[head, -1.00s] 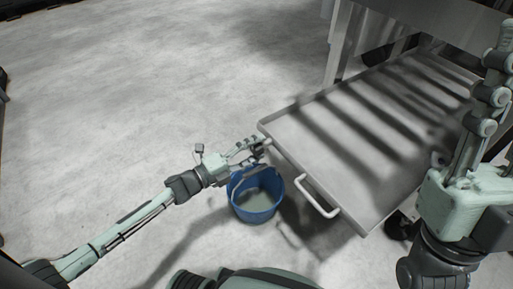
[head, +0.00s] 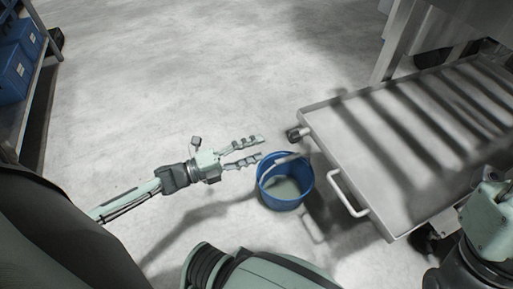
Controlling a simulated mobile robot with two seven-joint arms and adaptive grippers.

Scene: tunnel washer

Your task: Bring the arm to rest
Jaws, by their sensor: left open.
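My left gripper (head: 262,150) is open and empty, its fingers apart above the floor. It is just left of the blue bucket (head: 268,197), and I see no contact.
A metal tray (head: 345,122) with a bar handle (head: 347,193) and a dark corner fitting (head: 297,134) lies right of the bucket. A shelf with blue bins (head: 14,75) stands at far left. The floor (head: 200,70) between is clear.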

